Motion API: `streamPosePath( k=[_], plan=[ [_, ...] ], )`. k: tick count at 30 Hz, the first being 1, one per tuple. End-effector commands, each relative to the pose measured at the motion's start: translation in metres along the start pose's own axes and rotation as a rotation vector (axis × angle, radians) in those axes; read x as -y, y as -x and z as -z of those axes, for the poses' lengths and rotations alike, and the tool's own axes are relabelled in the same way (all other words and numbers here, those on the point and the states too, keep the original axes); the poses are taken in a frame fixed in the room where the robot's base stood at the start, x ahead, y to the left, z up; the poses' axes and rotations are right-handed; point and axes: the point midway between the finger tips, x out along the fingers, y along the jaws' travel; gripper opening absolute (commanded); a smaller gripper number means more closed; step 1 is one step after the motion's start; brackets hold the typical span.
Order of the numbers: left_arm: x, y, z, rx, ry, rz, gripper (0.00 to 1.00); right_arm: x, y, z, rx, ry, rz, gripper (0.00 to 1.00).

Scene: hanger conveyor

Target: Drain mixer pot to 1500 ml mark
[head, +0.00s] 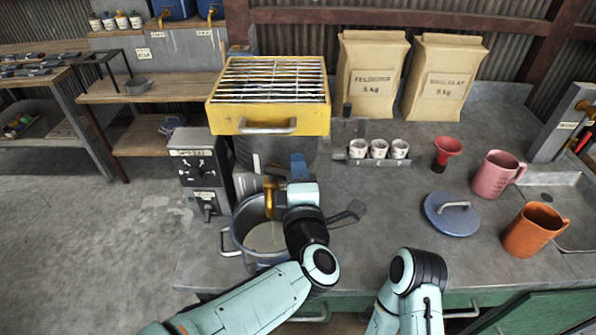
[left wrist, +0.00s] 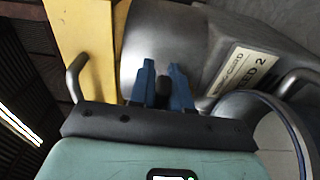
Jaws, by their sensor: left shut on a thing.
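A grey metal drum (head: 275,150) stands under a yellow box with a wire grate; it shows large in the left wrist view (left wrist: 200,50) with a pale label. A brass tap (head: 270,190) is at its front. Below stands an open blue-grey pot (head: 239,240) with pale contents; its rim shows in the left wrist view (left wrist: 299,140). Any volume mark is unreadable. My left gripper (head: 298,165) is above the pot's right side, beside the tap. Its blue fingers (left wrist: 163,85) are shut on a dark knob (left wrist: 163,82). My right gripper is out of view; only its arm shows.
The yellow grated box (head: 266,125) has a front handle. A grey control box (head: 200,160) stands left of the pot. Three white cups (head: 378,149), a red funnel (head: 447,150), a blue lid (head: 450,218), a pink jug (head: 492,178) and an orange jug (head: 530,235) stand to the right.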

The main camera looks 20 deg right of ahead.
Motion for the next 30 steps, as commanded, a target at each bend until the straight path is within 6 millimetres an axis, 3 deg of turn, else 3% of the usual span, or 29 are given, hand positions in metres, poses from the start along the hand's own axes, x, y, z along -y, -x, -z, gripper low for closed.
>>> streamPosePath(
  k=[2, 3, 4, 13, 17, 30],
  plan=[
    [0.0, 0.0, 0.0, 0.0, -0.001, 0.0, 0.0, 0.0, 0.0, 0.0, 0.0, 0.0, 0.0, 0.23],
    [0.0, 0.0, 0.0, 0.0, -0.001, 0.0, 0.3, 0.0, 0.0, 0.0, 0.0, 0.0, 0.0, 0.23],
    [0.0, 0.0, 0.0, -0.001, -0.001, 0.0, 0.38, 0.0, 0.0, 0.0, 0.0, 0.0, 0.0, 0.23],
    [0.0, 0.001, 0.0, -0.001, 0.0, 0.0, 0.38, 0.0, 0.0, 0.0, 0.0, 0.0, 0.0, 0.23],
    [0.0, 0.01, -0.001, 0.001, 0.001, 0.0, 0.38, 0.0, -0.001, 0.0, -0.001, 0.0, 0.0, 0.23],
    [0.0, 0.102, -0.001, 0.003, 0.001, 0.0, 0.38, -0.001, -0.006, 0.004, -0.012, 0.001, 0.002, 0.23]
  ],
)
